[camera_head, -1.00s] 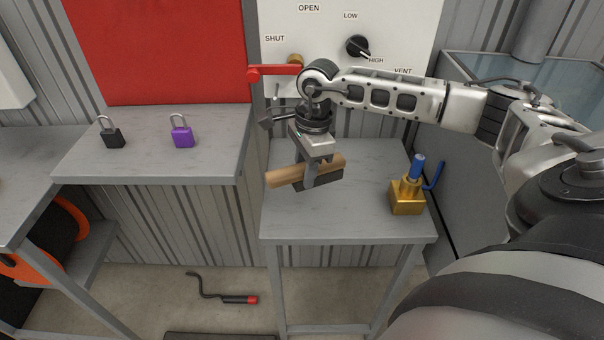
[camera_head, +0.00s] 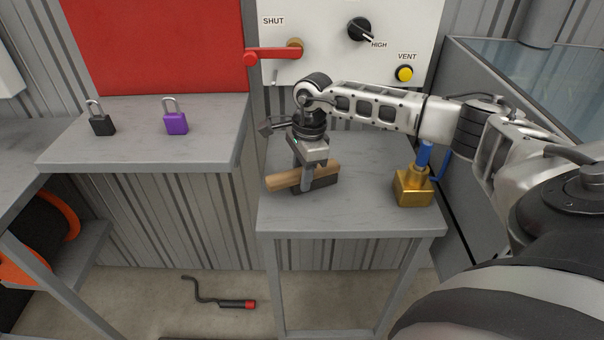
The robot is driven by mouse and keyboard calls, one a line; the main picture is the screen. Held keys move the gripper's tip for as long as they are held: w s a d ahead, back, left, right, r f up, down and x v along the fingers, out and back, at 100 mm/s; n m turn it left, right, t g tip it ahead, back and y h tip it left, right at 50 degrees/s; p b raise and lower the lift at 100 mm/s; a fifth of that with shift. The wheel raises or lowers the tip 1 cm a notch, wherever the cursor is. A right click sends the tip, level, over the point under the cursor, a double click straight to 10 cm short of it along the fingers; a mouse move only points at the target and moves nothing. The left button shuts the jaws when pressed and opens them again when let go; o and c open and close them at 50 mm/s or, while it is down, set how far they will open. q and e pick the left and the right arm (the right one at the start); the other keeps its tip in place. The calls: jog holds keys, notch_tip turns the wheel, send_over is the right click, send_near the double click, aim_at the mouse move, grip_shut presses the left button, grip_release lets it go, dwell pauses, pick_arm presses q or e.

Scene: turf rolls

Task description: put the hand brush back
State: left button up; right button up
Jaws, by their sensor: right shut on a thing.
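The hand brush (camera_head: 285,181) has a tan wooden handle and a dark bristle block. It is at the middle of the small grey table (camera_head: 350,220), low at the tabletop; I cannot tell whether it touches the surface. My right gripper (camera_head: 307,184) points down and is shut on the brush, with its fingers around the handle and hiding part of it. My left gripper is not in view.
A brass block with a blue handle (camera_head: 412,186) stands at the table's right. A black padlock (camera_head: 102,124) and a purple padlock (camera_head: 176,122) stand on the left shelf. A red lever (camera_head: 272,55) juts from the wall panel behind. The table's front is clear.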

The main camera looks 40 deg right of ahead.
jog(key=o, duration=0.9)
jog(key=shift+f, duration=0.15)
